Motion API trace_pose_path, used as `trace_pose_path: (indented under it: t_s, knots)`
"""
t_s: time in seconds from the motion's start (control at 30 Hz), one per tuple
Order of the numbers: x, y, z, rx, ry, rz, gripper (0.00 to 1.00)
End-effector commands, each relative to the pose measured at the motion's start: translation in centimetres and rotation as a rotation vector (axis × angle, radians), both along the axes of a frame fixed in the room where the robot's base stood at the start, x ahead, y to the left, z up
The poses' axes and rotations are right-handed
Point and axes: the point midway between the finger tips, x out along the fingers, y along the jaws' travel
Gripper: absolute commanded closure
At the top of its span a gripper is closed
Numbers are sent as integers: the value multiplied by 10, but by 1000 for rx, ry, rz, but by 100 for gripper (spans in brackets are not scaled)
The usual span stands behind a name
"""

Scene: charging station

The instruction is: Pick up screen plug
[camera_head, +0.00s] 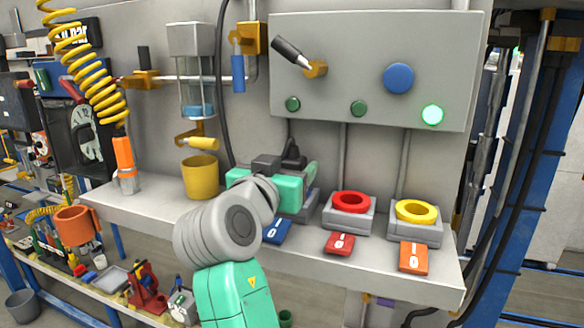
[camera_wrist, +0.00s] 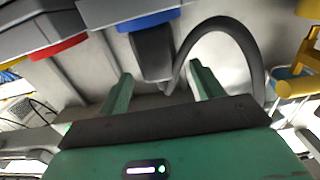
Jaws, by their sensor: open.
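A dark grey plug (camera_wrist: 153,52) with a thick black cable (camera_wrist: 220,32) sits against a blue ring (camera_wrist: 150,20) in the wrist view. In the head view, its black top (camera_head: 292,156) shows just behind my gripper (camera_head: 301,180). My gripper is open. In the wrist view its two green fingers (camera_wrist: 163,88) are spread on either side of the plug's line, with the plug beyond the palm. I cannot tell whether the fingers touch it. My gripper hides most of the blue socket in the head view.
A red-ringed socket (camera_head: 351,202) and a yellow-ringed socket (camera_head: 416,211) stand to the right on the shelf (camera_head: 150,216). A yellow cup (camera_head: 200,178) stands to the left. Above is a grey panel (camera_head: 340,70) with buttons and a lever. A black cable (camera_head: 221,90) hangs nearby.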

Motion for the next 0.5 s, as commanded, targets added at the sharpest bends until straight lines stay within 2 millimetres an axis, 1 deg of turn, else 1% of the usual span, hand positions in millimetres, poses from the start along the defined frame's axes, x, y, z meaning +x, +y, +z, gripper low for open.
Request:
trace_pose_path:
  t_s: [0.03,0.13,0.37,0.4,0.47,0.5]
  knots:
    - [8,-3,5,-2,2,-1,34]
    - [17,-6,2,-1,0,0,34]
    - [19,-6,0,0,-1,2,34]
    - [18,-6,0,0,-1,2,42]
    - [18,-6,0,0,-1,2,53]
    - [18,-6,0,0,-1,2,61]
